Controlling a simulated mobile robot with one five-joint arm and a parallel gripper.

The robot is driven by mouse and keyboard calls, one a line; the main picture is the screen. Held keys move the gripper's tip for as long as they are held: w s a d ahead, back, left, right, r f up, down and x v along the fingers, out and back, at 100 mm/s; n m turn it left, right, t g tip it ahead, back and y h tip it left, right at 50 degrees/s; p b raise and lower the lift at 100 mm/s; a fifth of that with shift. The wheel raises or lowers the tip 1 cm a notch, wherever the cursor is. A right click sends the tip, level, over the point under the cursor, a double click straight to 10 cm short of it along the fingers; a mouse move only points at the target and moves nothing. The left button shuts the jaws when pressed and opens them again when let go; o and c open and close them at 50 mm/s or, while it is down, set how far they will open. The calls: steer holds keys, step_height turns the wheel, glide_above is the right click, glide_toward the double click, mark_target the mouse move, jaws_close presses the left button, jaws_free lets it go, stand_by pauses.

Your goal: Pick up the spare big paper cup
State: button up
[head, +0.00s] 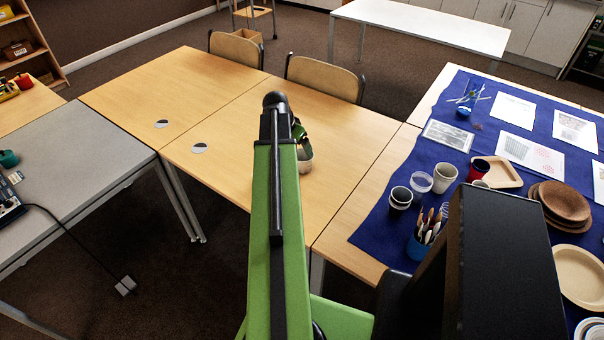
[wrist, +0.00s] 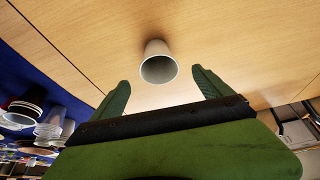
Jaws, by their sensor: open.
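A pale paper cup (head: 305,163) stands alone on the wooden table, partly hidden behind my gripper in the head view. The wrist view shows this cup (wrist: 157,49) whole, its open mouth towards the camera. My gripper (head: 299,137) is open and empty above the table. In the wrist view its two green fingers (wrist: 160,77) are spread, with the cup centred ahead between their tips. I see no contact with the cup. Another large white cup (head: 444,179) stands on the blue cloth at the right.
The blue cloth (head: 409,203) holds dark cups (head: 400,197), a clear cup (head: 421,182), a brush holder (head: 423,240), brown bowls (head: 563,203) and paper sheets. Chairs (head: 326,78) stand at the table's far edge. The wooden table (head: 225,110) is mostly clear around the cup.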

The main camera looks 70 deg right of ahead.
mark_target(303, 156)
steer(key=b+x, duration=0.6)
steer(key=x, duration=0.3)
steer(key=shift+s+b, duration=0.1)
steer(key=shift+b, duration=0.25)
steer(key=shift+r, duration=0.15)
steer(key=c, duration=1.3)
steer(key=shift+c, duration=0.2)
steer(key=shift+r+p, duration=0.1)
steer(key=shift+p, duration=0.2)
steer(key=s+a+r+p, duration=0.6)
steer(key=s+r+p, duration=0.3)
steer(key=r+p, duration=0.2)
steer(key=shift+s+a, duration=0.2)
steer(key=shift+s, duration=0.15)
